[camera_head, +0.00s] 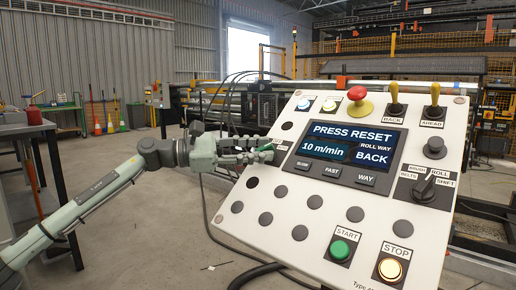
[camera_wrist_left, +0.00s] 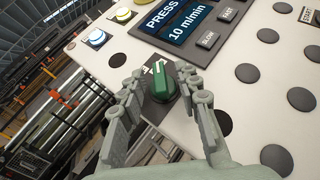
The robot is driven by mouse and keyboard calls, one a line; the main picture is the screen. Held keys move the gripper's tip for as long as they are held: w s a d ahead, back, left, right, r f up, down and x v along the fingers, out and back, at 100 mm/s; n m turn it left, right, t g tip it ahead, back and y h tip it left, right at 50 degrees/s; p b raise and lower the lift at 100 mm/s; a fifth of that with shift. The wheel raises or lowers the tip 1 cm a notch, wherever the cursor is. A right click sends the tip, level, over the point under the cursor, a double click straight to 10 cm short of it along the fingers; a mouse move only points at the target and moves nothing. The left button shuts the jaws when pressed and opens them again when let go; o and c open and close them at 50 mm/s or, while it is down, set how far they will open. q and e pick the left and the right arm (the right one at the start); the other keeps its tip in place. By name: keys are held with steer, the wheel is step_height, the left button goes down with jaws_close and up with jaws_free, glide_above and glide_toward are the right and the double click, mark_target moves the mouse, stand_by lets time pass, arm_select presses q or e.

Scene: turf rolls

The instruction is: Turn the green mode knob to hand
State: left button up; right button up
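The green mode knob (camera_wrist_left: 162,86) sits on a dark plate at the corner of the white control panel (camera_wrist_left: 232,70). In the left wrist view its pointer ridge runs roughly upright in the picture. In the head view only a bit of the green knob (camera_head: 268,148) shows past my fingers. My left gripper (camera_wrist_left: 160,76) is open, with one finger on each side of the knob; whether either finger touches it I cannot tell. The left gripper (camera_head: 262,152) also shows in the head view, reaching in from the left. The plate's labels are mostly hidden. My right gripper is not in view.
The panel carries a screen (camera_head: 350,146) reading PRESS RESET, a red mushroom button (camera_head: 357,95), two yellow-tipped levers, a black selector knob (camera_head: 424,188), and START (camera_head: 340,249) and STOP (camera_head: 390,269) buttons. A workbench (camera_head: 30,130) stands at the left.

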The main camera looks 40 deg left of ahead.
arm_select(q)
jaws_close()
